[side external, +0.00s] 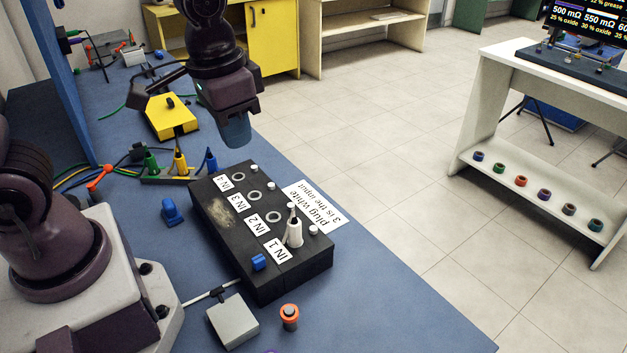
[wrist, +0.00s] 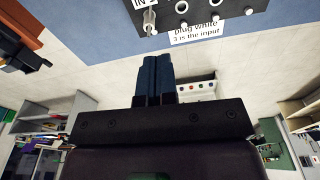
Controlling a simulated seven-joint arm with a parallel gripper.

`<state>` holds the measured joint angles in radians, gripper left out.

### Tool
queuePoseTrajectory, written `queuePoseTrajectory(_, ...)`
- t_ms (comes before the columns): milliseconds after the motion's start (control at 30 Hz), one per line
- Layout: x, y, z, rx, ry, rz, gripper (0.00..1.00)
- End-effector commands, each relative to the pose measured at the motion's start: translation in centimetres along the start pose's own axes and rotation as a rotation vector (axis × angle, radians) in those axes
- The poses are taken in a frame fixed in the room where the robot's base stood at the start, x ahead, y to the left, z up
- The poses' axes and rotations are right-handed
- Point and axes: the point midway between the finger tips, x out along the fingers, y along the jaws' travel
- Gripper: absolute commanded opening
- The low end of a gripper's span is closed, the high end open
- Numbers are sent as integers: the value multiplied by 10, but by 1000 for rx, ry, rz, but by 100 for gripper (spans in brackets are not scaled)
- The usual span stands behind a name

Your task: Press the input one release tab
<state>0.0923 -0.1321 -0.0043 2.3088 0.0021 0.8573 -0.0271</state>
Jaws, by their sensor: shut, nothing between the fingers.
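A black box (side external: 216,216) lies on the blue table, with a row of ring sockets labelled IN 1 to IN 4. Small white tabs line the box's right edge, the nearest to input one being the release tab (side external: 313,230). My gripper (side external: 237,140) is in the air beyond the IN 4 end, apart from the box. Its blue fingertips are together and empty, as the wrist view shows (wrist: 158,75).
A paper note (side external: 314,204) lies beside the box. A blue block (side external: 259,262) sits on its near end. A grey box (side external: 232,320) and an orange-topped button (side external: 289,317) stand in front. Coloured plugs (side external: 180,162) and a yellow device (side external: 170,116) stand behind.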

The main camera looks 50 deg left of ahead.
Motion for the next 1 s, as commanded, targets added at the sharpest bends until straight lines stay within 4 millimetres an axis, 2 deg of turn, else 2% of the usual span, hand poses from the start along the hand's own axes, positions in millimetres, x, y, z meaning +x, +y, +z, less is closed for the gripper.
queuePoseTrajectory(33, 17, 4, -10, 5, -45, 0, 0)
queuePoseTrajectory(200, 69, 16, -40, 3, -140, -4, 0)
queuePoseTrajectory(400, 117, 27, -67, -18, -178, -9, 0)
queuePoseTrajectory(500, 125, 29, -85, -42, -146, -7, 0)
queuePoseTrajectory(600, 122, 30, -94, -65, -108, -4, 0)
queuePoseTrajectory(767, 136, 30, -92, -71, -111, -5, 0)
queuePoseTrajectory(1000, 168, 29, -88, -71, -111, -5, 0)
